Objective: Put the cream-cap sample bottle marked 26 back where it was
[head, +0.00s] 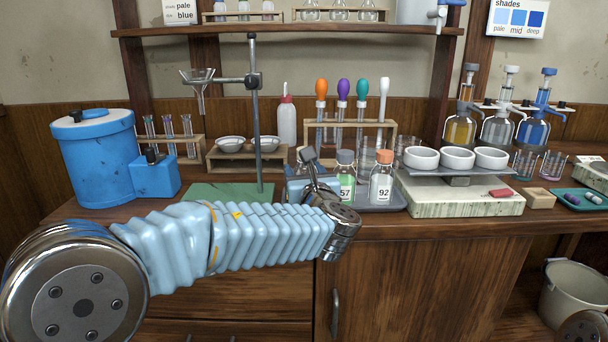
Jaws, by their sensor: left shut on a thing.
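My left gripper (309,160) is at the front of the bench, just left of the sample bottles. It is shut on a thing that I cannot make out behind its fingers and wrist. No cream cap and no mark 26 can be read in this view. My right gripper is out of view.
A rack with colored droppers (343,124) stands behind the bottles. A stand with a rod (255,120) rises from a green mat (205,192) at left. White bowls (457,158) sit over a pale block (460,200) at right. The bench is crowded.

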